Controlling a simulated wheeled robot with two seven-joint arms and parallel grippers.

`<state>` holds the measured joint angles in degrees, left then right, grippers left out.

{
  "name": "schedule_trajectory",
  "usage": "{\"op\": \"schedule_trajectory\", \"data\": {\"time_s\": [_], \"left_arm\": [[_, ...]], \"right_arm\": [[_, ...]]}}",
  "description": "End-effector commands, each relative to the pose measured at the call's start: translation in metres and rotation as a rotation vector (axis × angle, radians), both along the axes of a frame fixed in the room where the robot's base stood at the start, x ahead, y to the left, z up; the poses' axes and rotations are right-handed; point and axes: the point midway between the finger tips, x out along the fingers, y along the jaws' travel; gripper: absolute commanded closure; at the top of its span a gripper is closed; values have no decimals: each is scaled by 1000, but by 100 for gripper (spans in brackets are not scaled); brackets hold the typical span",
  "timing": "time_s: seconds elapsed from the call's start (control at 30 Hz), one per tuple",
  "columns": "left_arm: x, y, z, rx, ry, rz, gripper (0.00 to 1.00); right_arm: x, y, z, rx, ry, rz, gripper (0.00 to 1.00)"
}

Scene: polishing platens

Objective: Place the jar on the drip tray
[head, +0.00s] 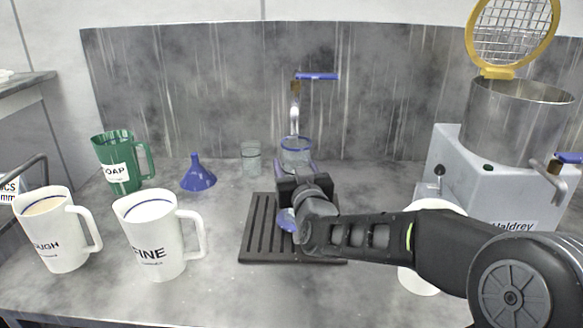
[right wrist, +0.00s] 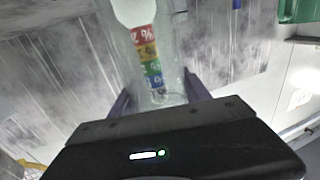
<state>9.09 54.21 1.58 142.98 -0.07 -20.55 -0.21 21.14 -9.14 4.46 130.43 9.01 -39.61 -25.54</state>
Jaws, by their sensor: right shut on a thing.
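The jar (head: 296,153) is clear glass with a blue rim. My right gripper (head: 296,172) is shut on it, with the purple fingers on either side. In the right wrist view the jar (right wrist: 172,60) stands between the fingers, and a coloured scale strip shows through the glass. The black slatted drip tray (head: 257,228) lies on the bench, nearer than the jar and partly hidden by my right arm. The jar appears upright below the tap, near the tray's far end. Its base is hidden, so I cannot tell whether it touches anything. My left gripper is not in view.
A clear glass (head: 250,158) stands left of the jar. Farther left are a blue funnel (head: 198,174), a green soap jug (head: 117,165) and two white jugs (head: 155,243). A tap (head: 295,105) rises behind the jar. A grey machine (head: 475,180) stands right.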

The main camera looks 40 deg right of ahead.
Motion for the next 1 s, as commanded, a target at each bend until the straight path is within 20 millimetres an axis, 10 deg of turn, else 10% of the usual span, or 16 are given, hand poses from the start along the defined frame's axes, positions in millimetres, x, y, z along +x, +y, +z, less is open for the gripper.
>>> {"op": "schedule_trajectory", "data": {"time_s": [0.67, 0.7, 1.0], "left_arm": [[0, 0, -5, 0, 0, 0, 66], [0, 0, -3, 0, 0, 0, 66], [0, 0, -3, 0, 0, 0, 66]], "right_arm": [[17, -8, -19, 0, -3, 0, 100], [17, -8, -18, 1, 0, 0, 42], [17, -8, -18, 1, 0, 0, 23]]}}
